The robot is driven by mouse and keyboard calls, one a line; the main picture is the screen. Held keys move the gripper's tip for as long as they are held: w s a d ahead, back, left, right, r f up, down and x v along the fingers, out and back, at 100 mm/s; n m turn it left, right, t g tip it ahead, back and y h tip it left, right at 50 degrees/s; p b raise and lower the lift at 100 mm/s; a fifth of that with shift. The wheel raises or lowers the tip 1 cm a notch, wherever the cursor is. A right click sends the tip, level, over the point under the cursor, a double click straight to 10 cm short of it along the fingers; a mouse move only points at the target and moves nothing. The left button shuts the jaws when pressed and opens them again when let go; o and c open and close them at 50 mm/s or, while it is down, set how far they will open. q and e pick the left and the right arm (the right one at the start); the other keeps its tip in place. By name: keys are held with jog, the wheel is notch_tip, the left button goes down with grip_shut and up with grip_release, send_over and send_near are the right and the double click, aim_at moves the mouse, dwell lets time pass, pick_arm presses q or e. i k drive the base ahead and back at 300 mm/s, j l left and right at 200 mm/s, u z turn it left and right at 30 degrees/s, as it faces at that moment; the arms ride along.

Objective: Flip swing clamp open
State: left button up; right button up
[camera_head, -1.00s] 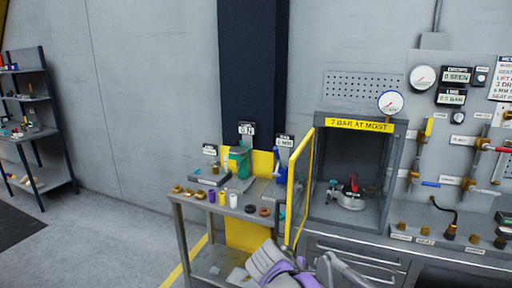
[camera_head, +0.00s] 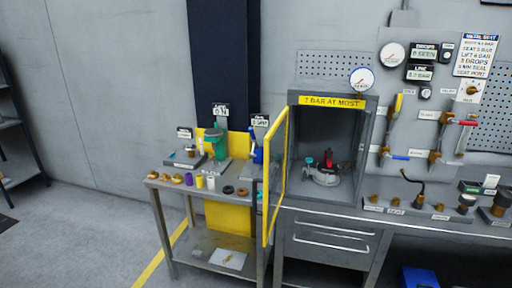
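The likely swing clamp is a small device with a red upright handle (camera_head: 329,159) on a round grey metal base (camera_head: 326,178). It sits inside the open grey test cabinet (camera_head: 294,97), which is labelled "7 BAR AT MOST". A teal part (camera_head: 309,162) shows beside the device. The clamp is too small in view to tell how its arm lies. The cabinet's yellow-framed door (camera_head: 267,190) stands swung open to the left. Neither of my grippers is in view.
A grey side table (camera_head: 160,186) at left holds small brass, purple, yellow and dark parts and a green press (camera_head: 216,143). A bench with drawers (camera_head: 328,243) is under the cabinet. Valves and gauges line the right panel. A blue bin (camera_head: 419,278) is low right. Floor at left is clear.

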aim_at(329, 155)
jog(key=i+j+z, duration=0.2)
jog(key=j+z, duration=0.2)
jog(key=j, duration=0.15)
jog(key=i+j+z, duration=0.1)
jog(key=j+z, duration=0.3)
jog(key=j, duration=0.15)
jog(key=j+z, duration=0.4)
jog(key=j, duration=0.2)
